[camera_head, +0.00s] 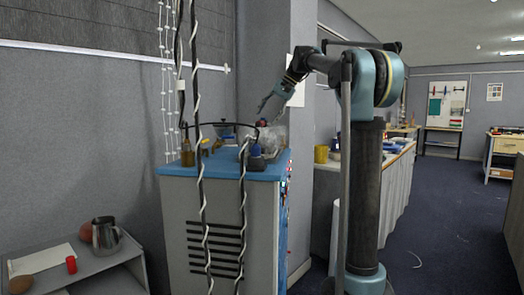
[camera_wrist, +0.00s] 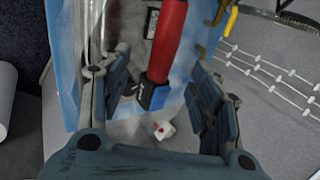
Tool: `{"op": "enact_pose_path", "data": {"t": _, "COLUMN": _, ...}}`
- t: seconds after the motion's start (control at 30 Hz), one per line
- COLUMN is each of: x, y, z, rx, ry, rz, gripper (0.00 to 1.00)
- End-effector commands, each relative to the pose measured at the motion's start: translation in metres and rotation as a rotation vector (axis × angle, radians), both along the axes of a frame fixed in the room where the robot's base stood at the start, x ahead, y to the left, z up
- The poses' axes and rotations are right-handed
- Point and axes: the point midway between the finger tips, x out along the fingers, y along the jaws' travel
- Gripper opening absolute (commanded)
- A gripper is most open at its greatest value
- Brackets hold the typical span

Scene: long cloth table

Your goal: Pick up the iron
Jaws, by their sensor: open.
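A red handle with a blue end (camera_wrist: 168,42), which may be part of the iron, lies between my open fingers in the wrist view. What it joins to is cut off at the top edge. In the head view a small red and blue thing (camera_head: 262,122) shows on a clear, bag-like thing on the cabinet; it looks like the same item. My gripper (camera_head: 268,101) is just above it, pointing down. In the wrist view my gripper (camera_wrist: 160,78) has a finger on each side of the handle, with visible gaps.
The blue-topped cabinet (camera_head: 185,170) also bears bottles (camera_head: 188,153) and a dark blue-black item (camera_head: 257,160). A small white piece with a red spot (camera_wrist: 163,129) shows in the wrist view. A low grey table with a metal mug (camera_head: 105,235) stands at left. Open floor is at right.

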Motion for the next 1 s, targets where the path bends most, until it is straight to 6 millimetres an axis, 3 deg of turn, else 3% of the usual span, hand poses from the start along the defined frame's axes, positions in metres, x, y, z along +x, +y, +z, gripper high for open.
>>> {"op": "enact_pose_path", "data": {"t": 0.4, "x": 0.004, "y": 0.023, "z": -0.039, "rx": 0.000, "ry": -0.001, "rz": 0.001, "gripper": 0.57}}
{"op": "enact_pose_path", "data": {"t": 0.73, "x": 0.004, "y": 0.027, "z": -0.045, "rx": 0.000, "ry": 0.000, "rz": 0.000, "gripper": 0.57}}
{"op": "enact_pose_path", "data": {"t": 0.77, "x": 0.004, "y": 0.027, "z": -0.045, "rx": 0.000, "ry": 0.000, "rz": 0.000, "gripper": 0.55}}
{"op": "enact_pose_path", "data": {"t": 1.0, "x": 0.004, "y": 0.027, "z": -0.045, "rx": 0.000, "ry": 0.000, "rz": 0.000, "gripper": 0.01}}
